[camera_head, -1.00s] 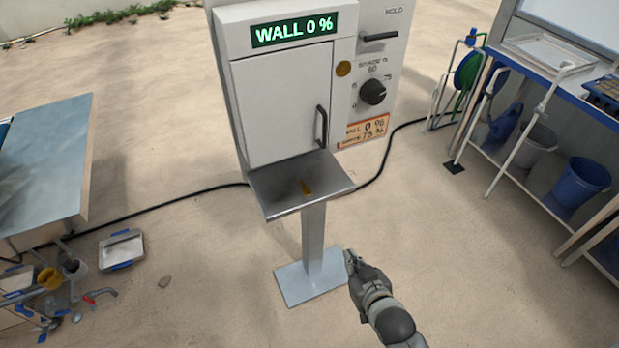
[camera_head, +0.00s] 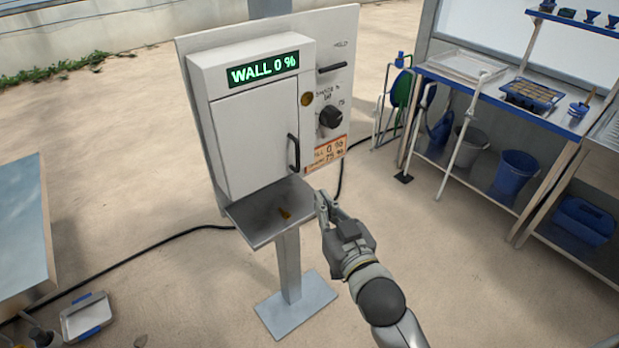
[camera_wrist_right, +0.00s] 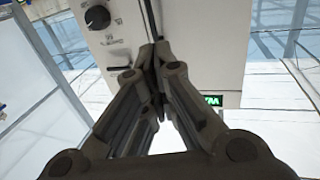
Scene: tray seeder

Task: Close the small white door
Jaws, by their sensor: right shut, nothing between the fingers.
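The small white door (camera_head: 251,139) with a black vertical handle (camera_head: 293,153) is on the front of the machine. It sits flush in its frame and looks shut, though a small gap would be hard to tell. My right gripper (camera_head: 323,198) is shut and empty, just right of the metal shelf (camera_head: 268,217) and below the handle, apart from both as far as I can tell. In the right wrist view the gripper's fingers (camera_wrist_right: 155,52) meet in front of the machine's white panel (camera_wrist_right: 205,35). My left gripper is in no view.
A green display (camera_head: 262,70) reads "WALL 0 %". A black knob (camera_head: 331,117) and a lever (camera_head: 331,68) are on the panel. A metal post (camera_head: 289,262) holds the shelf. A bench (camera_head: 500,112) with buckets stands at right, a metal table (camera_head: 22,240) at left.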

